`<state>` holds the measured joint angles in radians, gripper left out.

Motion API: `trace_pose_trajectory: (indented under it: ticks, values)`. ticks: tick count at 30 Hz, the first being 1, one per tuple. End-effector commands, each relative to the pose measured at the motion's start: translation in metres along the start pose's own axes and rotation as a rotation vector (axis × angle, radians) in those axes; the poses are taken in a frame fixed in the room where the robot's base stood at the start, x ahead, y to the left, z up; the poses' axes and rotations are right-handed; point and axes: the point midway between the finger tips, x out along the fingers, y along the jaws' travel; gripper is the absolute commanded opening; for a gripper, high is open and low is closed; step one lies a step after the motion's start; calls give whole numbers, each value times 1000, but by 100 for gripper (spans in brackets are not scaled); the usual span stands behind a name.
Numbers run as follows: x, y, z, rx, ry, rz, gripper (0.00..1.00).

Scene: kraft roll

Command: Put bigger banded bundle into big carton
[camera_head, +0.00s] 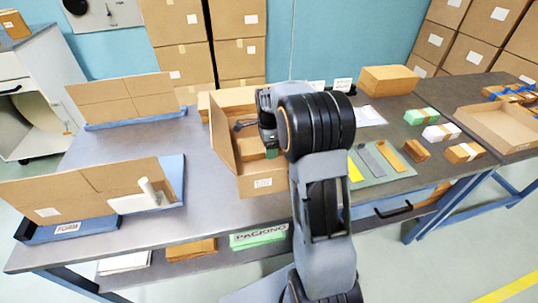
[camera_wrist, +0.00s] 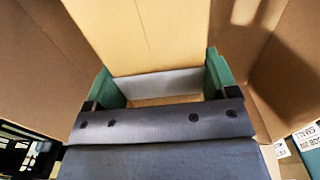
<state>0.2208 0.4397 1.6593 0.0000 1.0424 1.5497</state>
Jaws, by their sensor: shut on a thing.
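The big carton (camera_head: 222,160) stands open on the middle of the grey table, with a white label on its front. My gripper (camera_head: 268,140) reaches down into it, partly hidden by my own arm. In the wrist view, my gripper's green fingers (camera_wrist: 166,82) are shut on the bigger banded bundle (camera_wrist: 165,101); a pale band (camera_wrist: 165,85) crosses it. Brown cardboard walls rise around the fingers. Most of the bundle is hidden behind the gripper body, so I cannot tell whether it touches the carton floor.
Several banded bundles, one green (camera_head: 421,116) and one brown (camera_head: 464,152), lie at the right. A shallow carton tray (camera_head: 497,128) sits beyond them. A green mat (camera_head: 378,163) holds flat strips. Blue-based cardboard stands (camera_head: 90,190) occupy the left.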

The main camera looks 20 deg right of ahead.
Motion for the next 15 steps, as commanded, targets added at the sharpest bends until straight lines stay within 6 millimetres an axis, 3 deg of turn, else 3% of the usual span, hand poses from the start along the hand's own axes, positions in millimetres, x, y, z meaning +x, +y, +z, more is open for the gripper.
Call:
trace_pose_trajectory:
  ticks: [6,15]
  values:
    - [33,0,0,0,0,2,50]
    - [42,0,0,0,0,-1,50]
